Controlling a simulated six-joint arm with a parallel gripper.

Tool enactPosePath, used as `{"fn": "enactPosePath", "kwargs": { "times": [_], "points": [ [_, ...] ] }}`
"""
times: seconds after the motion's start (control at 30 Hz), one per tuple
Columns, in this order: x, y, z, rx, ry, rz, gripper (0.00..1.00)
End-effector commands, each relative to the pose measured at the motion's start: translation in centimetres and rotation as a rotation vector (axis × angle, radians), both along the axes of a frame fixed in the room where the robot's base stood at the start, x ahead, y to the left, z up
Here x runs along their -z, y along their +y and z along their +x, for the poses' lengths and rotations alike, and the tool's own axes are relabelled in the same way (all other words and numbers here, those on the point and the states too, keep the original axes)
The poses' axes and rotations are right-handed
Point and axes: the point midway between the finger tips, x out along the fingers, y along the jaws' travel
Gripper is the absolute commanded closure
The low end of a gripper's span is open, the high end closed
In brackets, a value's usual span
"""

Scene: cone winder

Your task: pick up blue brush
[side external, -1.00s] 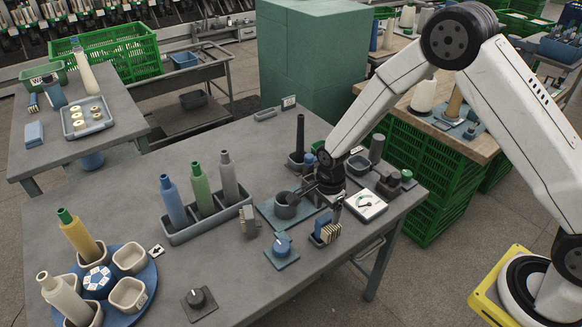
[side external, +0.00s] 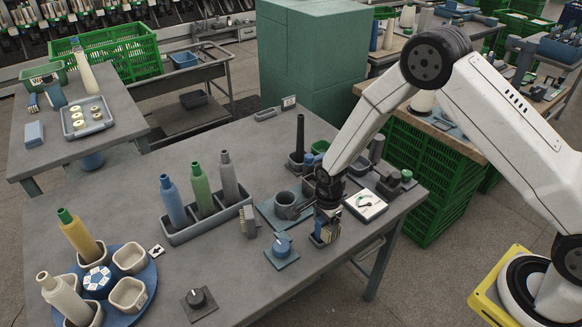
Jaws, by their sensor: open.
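The jaws are open; the dark fingers overlap the brush in this view. I cannot tell whether they touch it or are around it.
Left of my gripper is a grey cup (side external: 286,206) on a blue plate. A blue knob (side external: 282,245) stands in front and a white dial gauge (side external: 366,205) to the right. A grey brush-like piece (side external: 249,222) and a bottle tray (side external: 207,225) are further left.

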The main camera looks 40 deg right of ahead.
Motion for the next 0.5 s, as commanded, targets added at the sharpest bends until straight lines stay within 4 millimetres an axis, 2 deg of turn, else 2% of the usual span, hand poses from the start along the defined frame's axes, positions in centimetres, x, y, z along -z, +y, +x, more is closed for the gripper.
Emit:
{"fn": "enactPosePath", "kwargs": {
  "times": [0.1, 0.13, 0.37, 0.4, 0.5],
  "points": [
    [-0.01, 0.00, 0.00, 0.000, 0.000, 0.000, 0.21],
    [-0.01, 0.00, 0.00, 0.000, 0.000, 0.000, 0.24],
    [-0.02, 0.00, -0.01, 0.000, 0.000, 0.000, 0.97],
    [-0.02, 0.00, -0.01, 0.000, 0.000, 0.000, 1.00],
    [-0.03, 0.00, 0.00, 0.000, 0.000, 0.000, 1.00]
  ]
}}
